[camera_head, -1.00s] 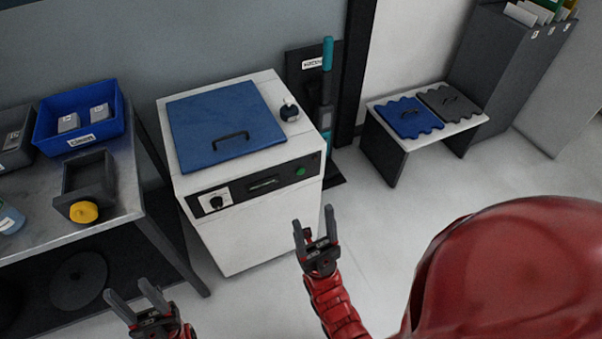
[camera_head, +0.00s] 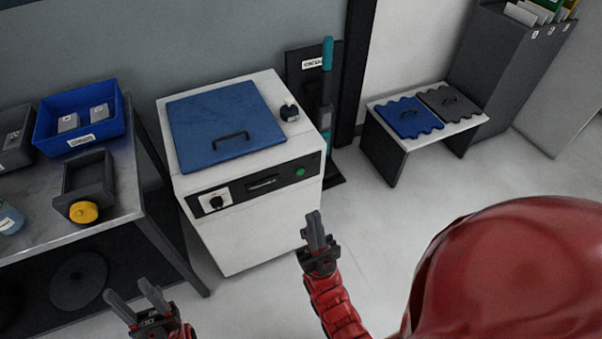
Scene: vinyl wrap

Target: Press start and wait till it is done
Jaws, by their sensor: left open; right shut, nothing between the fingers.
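A white box-shaped machine (camera_head: 262,236) with a closed blue lid (camera_head: 215,112) stands against the wall.
A low white stand (camera_head: 455,128) with blue and dark lids is at right. Open floor (camera_head: 410,225) lies between.

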